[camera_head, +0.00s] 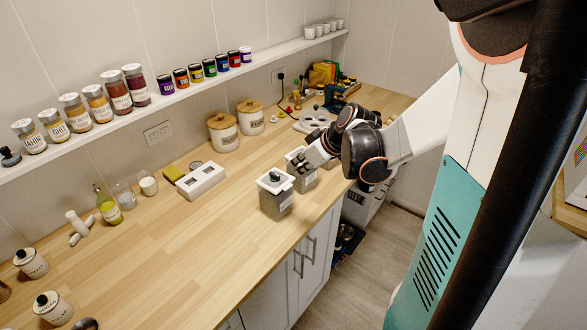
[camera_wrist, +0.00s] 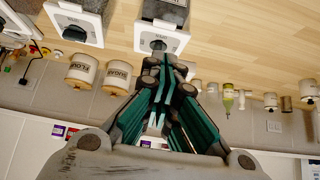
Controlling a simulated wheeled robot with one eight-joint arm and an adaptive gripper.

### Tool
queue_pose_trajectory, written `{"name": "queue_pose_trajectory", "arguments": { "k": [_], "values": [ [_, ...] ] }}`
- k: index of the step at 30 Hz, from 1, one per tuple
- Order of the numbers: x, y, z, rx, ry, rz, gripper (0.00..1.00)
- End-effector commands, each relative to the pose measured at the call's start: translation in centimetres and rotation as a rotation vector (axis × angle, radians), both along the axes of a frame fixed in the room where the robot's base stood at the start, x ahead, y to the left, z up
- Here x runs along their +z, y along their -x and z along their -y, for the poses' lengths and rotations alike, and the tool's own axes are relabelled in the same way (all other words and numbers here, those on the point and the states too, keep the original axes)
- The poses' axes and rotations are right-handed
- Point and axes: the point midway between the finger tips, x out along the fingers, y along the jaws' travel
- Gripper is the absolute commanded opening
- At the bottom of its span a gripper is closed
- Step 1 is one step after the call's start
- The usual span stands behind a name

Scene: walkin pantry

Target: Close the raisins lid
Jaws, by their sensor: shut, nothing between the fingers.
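A square clear canister with dark contents (camera_head: 276,201) stands near the counter's front edge, with a white lid and black knob (camera_head: 275,177) on top. A second similar canister (camera_head: 305,182) stands just behind it, partly hidden by my gripper (camera_head: 302,163). I cannot read which label says raisins. In the wrist view, a square white lid with a dark knob (camera_wrist: 160,40) shows just beyond my fingertips (camera_wrist: 168,68), and another (camera_wrist: 75,30) is to its left. My gripper is shut and empty, over or beside the second canister; contact is unclear.
Flour and sugar canisters (camera_head: 223,132) with wooden lids stand by the wall. A white slotted holder (camera_head: 201,180) and a bottle (camera_head: 108,206) are to the left. A spice shelf (camera_head: 180,96) runs above. The front-left counter (camera_head: 170,270) is mostly clear.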

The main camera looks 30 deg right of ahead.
Motion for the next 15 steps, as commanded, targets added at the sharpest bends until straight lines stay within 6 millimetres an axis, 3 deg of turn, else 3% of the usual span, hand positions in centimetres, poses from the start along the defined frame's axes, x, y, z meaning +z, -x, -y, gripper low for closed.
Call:
{"name": "queue_pose_trajectory", "arguments": {
  "k": [3, 9, 15],
  "values": [
    [1.7, 1.3, 0.5, -0.003, 0.0, 0.001, 0.0],
    [3.1, 2.6, 0.9, -0.001, 0.001, 0.0, 0.0],
    [4.6, 2.3, 0.9, -0.002, -0.011, 0.036, 0.0]
  ]
}}
